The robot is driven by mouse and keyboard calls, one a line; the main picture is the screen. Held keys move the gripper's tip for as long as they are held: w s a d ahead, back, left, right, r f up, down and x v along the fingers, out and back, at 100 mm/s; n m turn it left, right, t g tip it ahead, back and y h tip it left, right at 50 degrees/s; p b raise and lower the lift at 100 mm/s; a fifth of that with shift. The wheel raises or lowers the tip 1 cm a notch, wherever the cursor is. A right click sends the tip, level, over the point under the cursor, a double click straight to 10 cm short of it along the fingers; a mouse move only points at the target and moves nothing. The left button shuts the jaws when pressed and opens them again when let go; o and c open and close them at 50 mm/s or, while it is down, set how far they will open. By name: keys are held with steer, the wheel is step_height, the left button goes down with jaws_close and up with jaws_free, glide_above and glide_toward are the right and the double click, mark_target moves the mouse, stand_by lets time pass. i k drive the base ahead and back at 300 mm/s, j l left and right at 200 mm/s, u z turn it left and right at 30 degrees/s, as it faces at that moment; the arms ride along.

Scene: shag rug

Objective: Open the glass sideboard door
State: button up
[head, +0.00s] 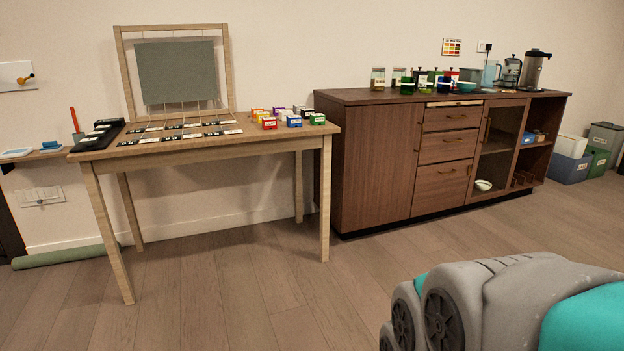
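The brown wooden sideboard (375,165) stands against the wall at the right in the head view. Its glass door (503,142) is in the right half, between the drawers and an open shelf bay. The door looks shut, though its exact edge is hard to make out at this distance. A slim upright handle (487,129) shows near the door's left side. A pale bowl (483,185) shows low in the bay behind or beside the glass. My gripper is not in view, so its state does not show.
A wooden table (205,150) with small coloured boxes and dark cards stands left of the sideboard. Jars and a metal urn (535,70) stand on the sideboard top. Storage bins (570,165) sit at its right.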

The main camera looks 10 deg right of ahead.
mark_target(502, 103)
steer(key=i+l+z, duration=0.25)
steer(key=i+z, duration=0.15)
steer(key=i+l+z, duration=0.1)
steer(key=i+z, duration=0.75)
steer(key=i+j+z, duration=0.2)
steer(key=i+z, duration=0.2)
steer(key=i+l+u, duration=0.2)
steer(key=i, duration=0.25)
steer(key=i+u, duration=0.2)
steer(key=i, duration=0.25)
steer(key=i+l+u, duration=0.2)
steer(key=i+l, duration=0.1)
steer(key=i, duration=0.1)
